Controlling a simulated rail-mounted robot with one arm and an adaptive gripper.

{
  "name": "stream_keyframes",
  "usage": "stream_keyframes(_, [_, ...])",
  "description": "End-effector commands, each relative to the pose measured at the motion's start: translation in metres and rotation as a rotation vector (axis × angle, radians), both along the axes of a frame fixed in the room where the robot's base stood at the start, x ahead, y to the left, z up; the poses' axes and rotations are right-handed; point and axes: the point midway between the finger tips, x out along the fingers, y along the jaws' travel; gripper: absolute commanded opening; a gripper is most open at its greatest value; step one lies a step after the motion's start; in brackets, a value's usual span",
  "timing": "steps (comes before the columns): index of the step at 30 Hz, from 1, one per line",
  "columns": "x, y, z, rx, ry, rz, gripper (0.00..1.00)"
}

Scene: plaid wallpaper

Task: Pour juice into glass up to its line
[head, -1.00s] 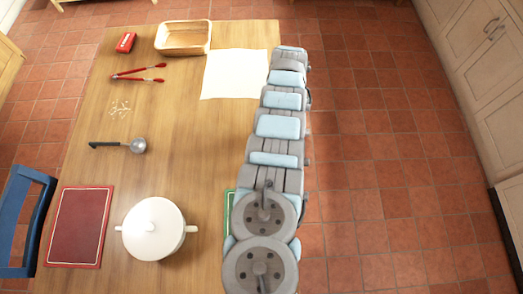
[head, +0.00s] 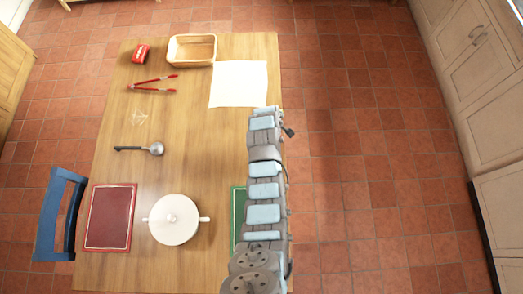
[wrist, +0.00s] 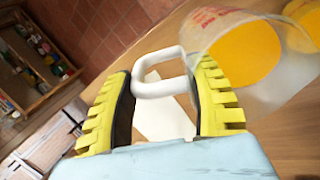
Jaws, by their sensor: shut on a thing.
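In the wrist view my gripper (wrist: 163,85), with yellow ribbed fingers, is shut on the white handle of a clear jug (wrist: 207,30). The jug has red markings on its wall and orange juice (wrist: 246,54) inside. A second orange patch (wrist: 302,16) shows at the upper right edge, behind clear material. I cannot tell whether it is in the jug or in a separate glass. No glass line is readable. In the head view my arm hides the gripper and the jug.
The wooden table (head: 200,130) carries a white lidded pot (head: 173,222), a red mat (head: 110,217), a ladle (head: 155,148), red tongs (head: 153,83), a red box (head: 141,52), a basket (head: 192,50) and white paper (head: 238,84). A green mat (head: 239,215) lies partly under my arm. A blue chair (head: 57,215) stands left.

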Motion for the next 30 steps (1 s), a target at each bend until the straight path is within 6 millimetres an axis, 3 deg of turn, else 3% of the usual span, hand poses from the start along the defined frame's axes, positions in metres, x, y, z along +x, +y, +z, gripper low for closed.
stream_keyframes(9, [-0.023,0.010,0.033,-0.066,-0.146,0.003,0.16])
stream_keyframes(12, [-0.030,0.014,0.023,-0.096,-0.211,0.004,0.16])
stream_keyframes(17, [-0.027,0.014,0.040,-0.104,-0.232,0.002,0.16])
stream_keyframes(30, [-0.030,0.015,0.038,-0.106,-0.236,0.003,0.16])
